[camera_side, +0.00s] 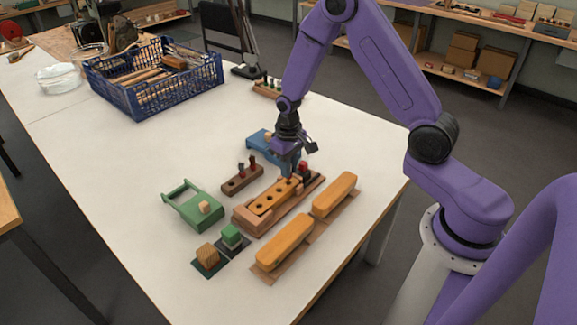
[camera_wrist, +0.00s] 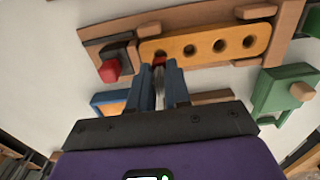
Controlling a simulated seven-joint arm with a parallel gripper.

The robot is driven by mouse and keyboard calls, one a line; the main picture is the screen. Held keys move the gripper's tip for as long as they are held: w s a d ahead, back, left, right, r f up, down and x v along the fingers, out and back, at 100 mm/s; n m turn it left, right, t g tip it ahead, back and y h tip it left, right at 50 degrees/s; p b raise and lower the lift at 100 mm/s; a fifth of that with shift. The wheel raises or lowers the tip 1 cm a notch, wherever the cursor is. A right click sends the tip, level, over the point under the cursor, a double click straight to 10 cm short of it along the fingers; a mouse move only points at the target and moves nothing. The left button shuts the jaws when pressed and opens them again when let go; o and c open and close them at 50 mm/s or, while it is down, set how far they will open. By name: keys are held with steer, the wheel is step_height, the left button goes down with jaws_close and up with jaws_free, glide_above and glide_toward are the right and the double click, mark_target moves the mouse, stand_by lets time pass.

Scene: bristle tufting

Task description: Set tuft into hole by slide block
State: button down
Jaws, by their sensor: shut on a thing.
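The orange-brown brush block (camera_side: 262,205) with a row of round holes lies in a wooden fixture (camera_side: 244,223); it also shows in the wrist view (camera_wrist: 205,47). A dark block with a red knob (camera_side: 303,167) sits at the fixture's far end, and it shows in the wrist view (camera_wrist: 110,70). My gripper (camera_side: 289,172) points down over the brush block's end nearest that dark block. In the wrist view my gripper (camera_wrist: 160,68) is shut on a tuft with a dark red end (camera_wrist: 159,60). This end is at the end hole; I cannot tell how deep it sits.
A dark rack (camera_side: 238,184) with two tufts stands left of the fixture. A green holder (camera_side: 195,210) and a blue holder (camera_side: 258,143) flank it. Two orange brush blocks (camera_side: 284,242) lie in front. A blue basket (camera_side: 150,85) stands further back.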

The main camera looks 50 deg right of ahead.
steer(key=shift+f, duration=0.85)
stand_by(1.6)
steer(key=c, duration=0.6)
jaws_free()
steer(key=shift+r, duration=3.5)
